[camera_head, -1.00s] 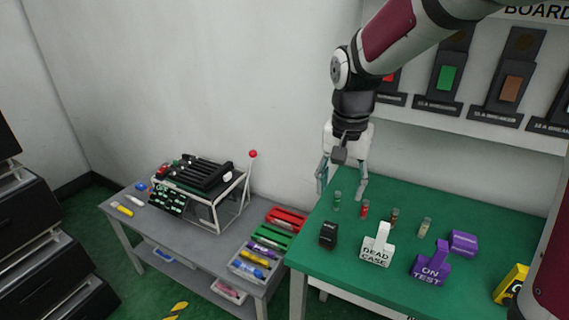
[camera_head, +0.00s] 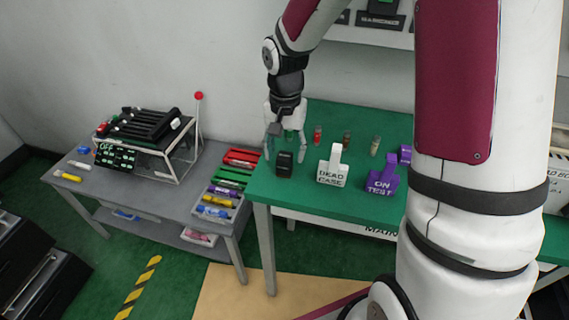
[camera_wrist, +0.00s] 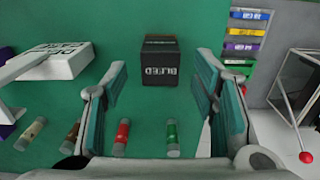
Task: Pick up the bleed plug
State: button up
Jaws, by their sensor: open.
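The bleed plug is a small black block (camera_head: 284,165) standing on the green table near its left end. In the wrist view the block (camera_wrist: 160,62) shows upside-down lettering that reads like "BLEED". My gripper (camera_head: 286,154) is open and points down by the block. In the wrist view the two fingers of my gripper (camera_wrist: 158,82) are spread wide, with the block ahead, centred in the gap. The fingers do not appear to touch it. Exact height over the table is hard to tell.
On the green table (camera_head: 240,190) stand a white "DEAD CASE" block (camera_head: 332,172), a purple "ON TEST" block (camera_head: 382,180) and several small vials, including green (camera_wrist: 171,138) and red (camera_wrist: 122,135) ones. A grey bench (camera_head: 100,190) with a rack and coloured tray stands left.

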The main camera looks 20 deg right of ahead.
aim_at(285, 156)
notch_tip(285, 156, down, 4)
jog(key=shift+s+a+f, duration=0.1)
jog(key=shift+s, duration=0.05)
jog(key=shift+c, duration=0.5)
jog(key=c, duration=1.2)
jog(key=shift+o, duration=0.2)
